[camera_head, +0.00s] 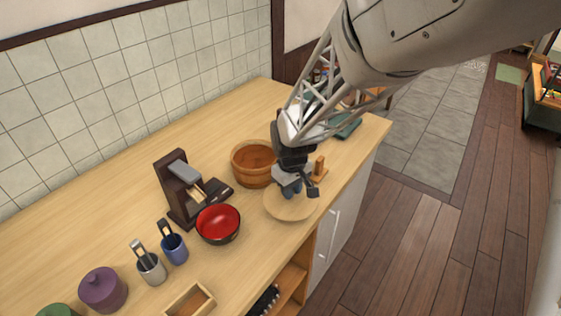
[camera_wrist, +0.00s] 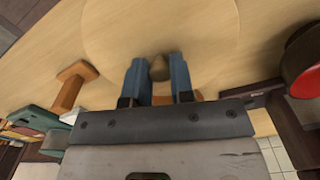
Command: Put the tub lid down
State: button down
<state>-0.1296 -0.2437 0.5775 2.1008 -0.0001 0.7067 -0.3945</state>
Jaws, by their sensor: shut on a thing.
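The tub lid (camera_head: 283,208) is a flat round disc of pale wood by the counter's front edge. It also shows in the wrist view (camera_wrist: 150,25), with a small brown knob (camera_wrist: 160,68) at its middle. My gripper (camera_head: 291,189) is over the lid, pointing down, its blue fingers shut on the knob. The lid looks level and low over the counter; I cannot tell whether it touches the wood. The brown wooden tub (camera_head: 250,178) stands behind and left of the lid, open and apart from it in the head view.
A red-and-black bowl (camera_head: 218,222) stands left of the lid. A dark wooden stand (camera_head: 178,190) is behind the bowl. A small wooden piece (camera_head: 319,168) stands right of my gripper. Cups (camera_head: 173,246) and a purple pot (camera_head: 102,289) are nearer. The back-left counter (camera_head: 100,215) is clear.

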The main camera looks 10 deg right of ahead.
jog(key=shift+f, duration=1.7)
jog(key=shift+f, duration=0.15)
jog(key=c, duration=1)
grip_release()
notch_tip(320, 180, up, 12)
jog(key=shift+r, duration=0.15)
